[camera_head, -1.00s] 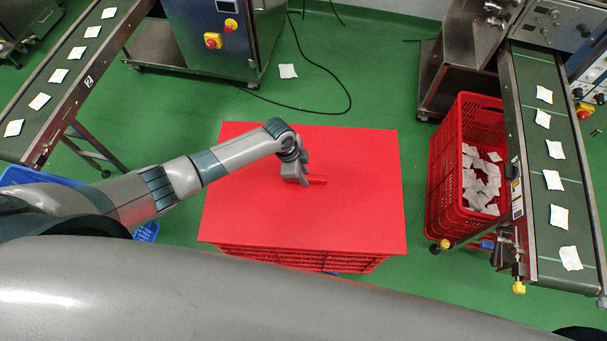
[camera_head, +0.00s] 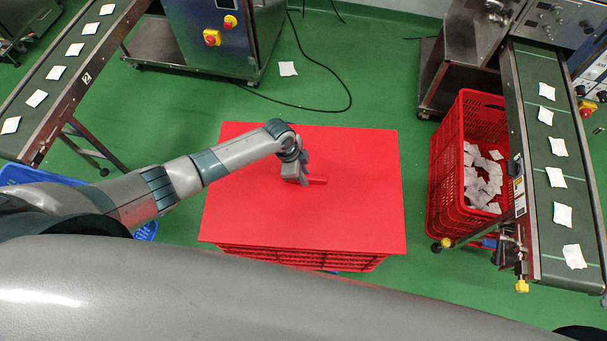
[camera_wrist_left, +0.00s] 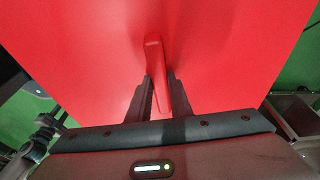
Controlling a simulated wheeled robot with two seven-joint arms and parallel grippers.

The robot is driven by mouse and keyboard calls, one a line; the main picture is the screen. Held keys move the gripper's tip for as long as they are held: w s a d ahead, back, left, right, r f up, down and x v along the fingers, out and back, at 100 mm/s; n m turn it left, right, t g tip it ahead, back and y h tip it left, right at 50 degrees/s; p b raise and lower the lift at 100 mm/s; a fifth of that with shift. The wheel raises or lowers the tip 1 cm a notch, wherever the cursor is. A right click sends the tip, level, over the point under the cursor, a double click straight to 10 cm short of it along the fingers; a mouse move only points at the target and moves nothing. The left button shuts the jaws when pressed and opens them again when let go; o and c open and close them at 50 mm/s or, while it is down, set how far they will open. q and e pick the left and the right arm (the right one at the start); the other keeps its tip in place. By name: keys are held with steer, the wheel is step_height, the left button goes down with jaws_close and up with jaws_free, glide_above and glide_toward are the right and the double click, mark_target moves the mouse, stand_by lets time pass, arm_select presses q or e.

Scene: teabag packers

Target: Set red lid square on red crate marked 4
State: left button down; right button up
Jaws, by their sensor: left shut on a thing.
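The red lid (camera_head: 350,217) is a flat red sheet with a raised bar handle (camera_head: 316,181) near its middle. My left gripper (camera_head: 297,179) is shut on that handle. In the left wrist view the handle (camera_wrist_left: 154,60) stands between the two fingers (camera_wrist_left: 158,92), and the lid (camera_wrist_left: 80,50) fills most of the picture. The red crate (camera_head: 300,260) shows under the lid's near edge as a strip of slatted wall. The lid covers the crate's top, and I cannot tell whether it rests on the rim. No number is readable. My right gripper is not in view.
Another red crate (camera_head: 441,190) with several teabags stands at the right, beside a conveyor (camera_head: 545,190) carrying teabags. A second conveyor (camera_head: 60,75) is at the upper left. A blue crate (camera_head: 30,174) is partly hidden behind my left arm. Green floor lies around the lid.

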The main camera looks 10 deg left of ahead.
arm_select(q)
steer(key=shift+f, duration=0.15)
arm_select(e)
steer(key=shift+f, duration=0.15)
arm_select(q)
steer(key=c, duration=1.5)
jaws_free()
steer(key=shift+c, duration=0.2)
steer(key=shift+f, duration=0.1)
steer(key=b+v, duration=0.1)
steer(key=v, duration=0.8)
steer(key=shift+w+r, duration=0.1)
steer(key=shift+r, duration=0.2)
steer(key=v, duration=0.8)
steer(key=shift+b, duration=0.3)
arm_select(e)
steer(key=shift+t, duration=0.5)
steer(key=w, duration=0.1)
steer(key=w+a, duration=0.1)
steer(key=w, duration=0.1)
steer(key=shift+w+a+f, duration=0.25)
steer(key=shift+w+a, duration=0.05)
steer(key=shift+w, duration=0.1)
arm_select(q)
steer(key=shift+d, duration=0.1)
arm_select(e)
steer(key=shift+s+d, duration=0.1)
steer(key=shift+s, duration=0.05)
